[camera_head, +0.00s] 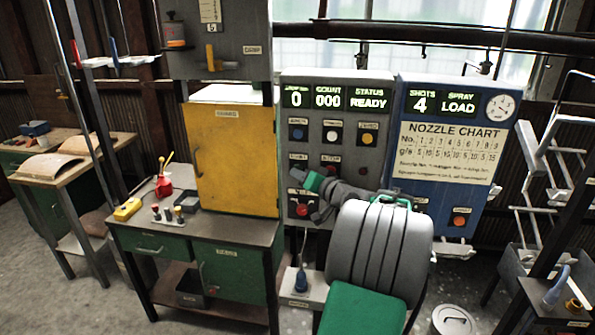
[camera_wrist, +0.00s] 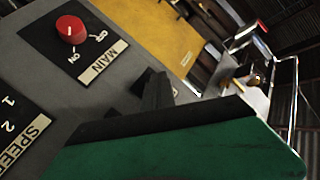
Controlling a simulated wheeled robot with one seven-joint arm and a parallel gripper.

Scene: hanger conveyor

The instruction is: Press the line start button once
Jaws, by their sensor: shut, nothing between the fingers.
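The grey control panel (camera_head: 350,112) stands at the centre of the head view, with displays reading 0, 000 and READY. A blue button (camera_head: 298,132), a white button (camera_head: 332,135) and a yellow button (camera_head: 368,139) form its upper row. Darker controls sit below, partly hidden by my arm. The small labels are unreadable, so I cannot tell which is the line start button. My gripper (camera_head: 312,181) is shut and empty before the panel's lower left. The wrist view shows a red MAIN switch (camera_wrist: 71,29) with ON and OFF marks, and a SPEED label (camera_wrist: 24,145).
A blue spray panel (camera_head: 455,205) with a nozzle chart adjoins on the right. A yellow cabinet (camera_head: 232,155) stands left, above a green workbench (camera_head: 165,243) with a red oil can (camera_head: 163,187). Hanger racks (camera_head: 545,165) stand far right.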

